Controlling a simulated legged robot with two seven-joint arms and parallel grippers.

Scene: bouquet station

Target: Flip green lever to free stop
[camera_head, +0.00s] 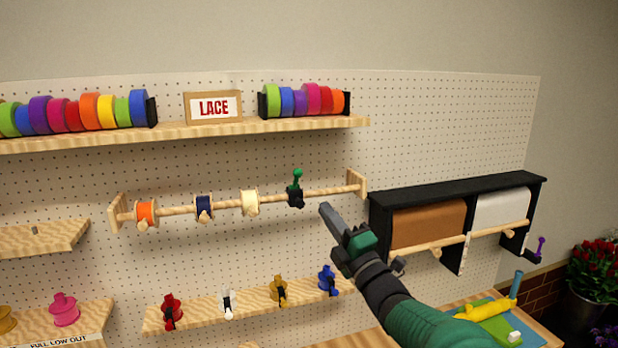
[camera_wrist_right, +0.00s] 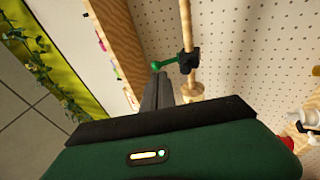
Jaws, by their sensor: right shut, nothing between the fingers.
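The green lever (camera_head: 297,178) has a round knob and stands up from a black stop (camera_head: 295,198) clamped on the wooden rod (camera_head: 225,205), near the rod's right end. In the right wrist view the green lever (camera_wrist_right: 170,62) sticks out sideways from the black stop (camera_wrist_right: 190,61). My right gripper (camera_head: 327,211) is shut and empty, to the right of and a little below the stop in the head view. In the wrist view its fingertips (camera_wrist_right: 158,76) are close to the knob; contact cannot be told. My left gripper is out of view.
Orange, navy and cream spools (camera_head: 250,203) hang on the rod, left of the stop. A shelf of ribbon rolls (camera_head: 303,101) and a LACE sign (camera_head: 213,107) is above. Colored pieces (camera_head: 278,290) line a lower shelf. A black paper-roll rack (camera_head: 455,187) is at right.

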